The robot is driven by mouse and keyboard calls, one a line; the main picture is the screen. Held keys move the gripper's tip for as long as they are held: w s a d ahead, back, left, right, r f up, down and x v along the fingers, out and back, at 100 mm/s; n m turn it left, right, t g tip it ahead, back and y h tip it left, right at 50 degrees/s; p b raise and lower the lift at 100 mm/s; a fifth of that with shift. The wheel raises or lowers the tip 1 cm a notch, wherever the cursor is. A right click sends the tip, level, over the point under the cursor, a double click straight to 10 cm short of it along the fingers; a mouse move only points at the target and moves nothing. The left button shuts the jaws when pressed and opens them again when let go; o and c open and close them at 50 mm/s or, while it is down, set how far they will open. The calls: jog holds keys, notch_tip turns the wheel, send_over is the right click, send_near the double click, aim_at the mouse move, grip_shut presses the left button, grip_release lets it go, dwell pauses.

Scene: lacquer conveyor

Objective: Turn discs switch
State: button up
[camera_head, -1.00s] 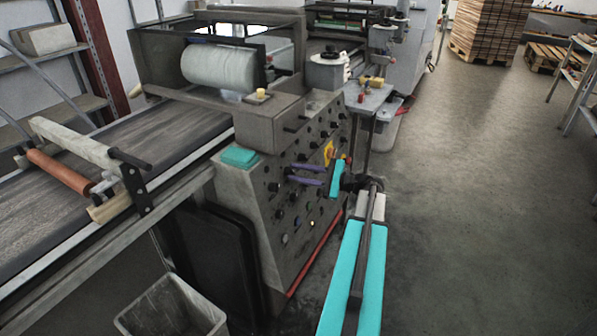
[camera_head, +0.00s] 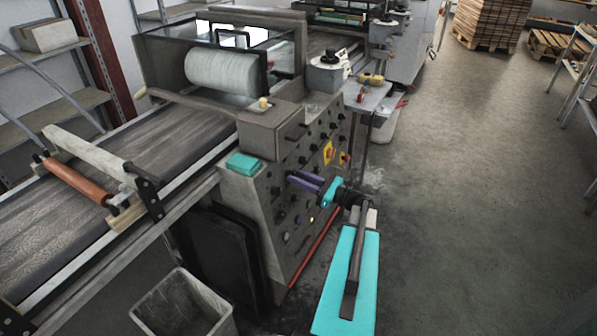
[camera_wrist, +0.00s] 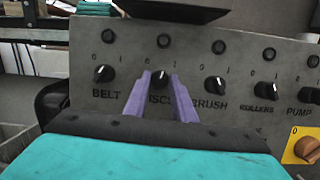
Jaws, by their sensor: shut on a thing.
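The control panel (camera_head: 287,223) is on the sloped front of the grey machine and carries several black knobs. In the wrist view the discs switch (camera_wrist: 160,76) is a black knob with a white mark, and its label is partly hidden by my purple finger. My gripper (camera_wrist: 160,80) has its two purple fingers on either side of this knob, shut on it. In the head view my gripper (camera_head: 305,182) reaches the panel from the right, and its fingers hide the knob there.
In the wrist view the belt knob (camera_wrist: 104,75) is left of the discs switch and the brush knob (camera_wrist: 215,85) is right. A yellow-backed switch (camera_wrist: 303,147) sits lower right. A grey bin (camera_head: 185,305) stands below the conveyor.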

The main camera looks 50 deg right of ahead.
jog(key=shift+a+m+h+p, duration=0.1)
jog(key=shift+m+h+p, duration=0.25)
jog(key=shift+m+p, duration=0.45)
jog(key=shift+a+m+h+p, duration=0.1)
jog(key=shift+m+h+p, duration=0.25)
jog(key=shift+m, duration=0.75)
jog(key=shift+f, duration=0.1)
jog(key=o, duration=1.1)
jog(key=shift+c, duration=0.2)
jog(key=shift+s+d, duration=0.1)
jog(key=shift+s, duration=0.1)
jog(key=b+v, duration=0.2)
jog(key=v, duration=1.1)
jog(key=shift+s+f, duration=0.15)
jog(key=shift+s, duration=0.1)
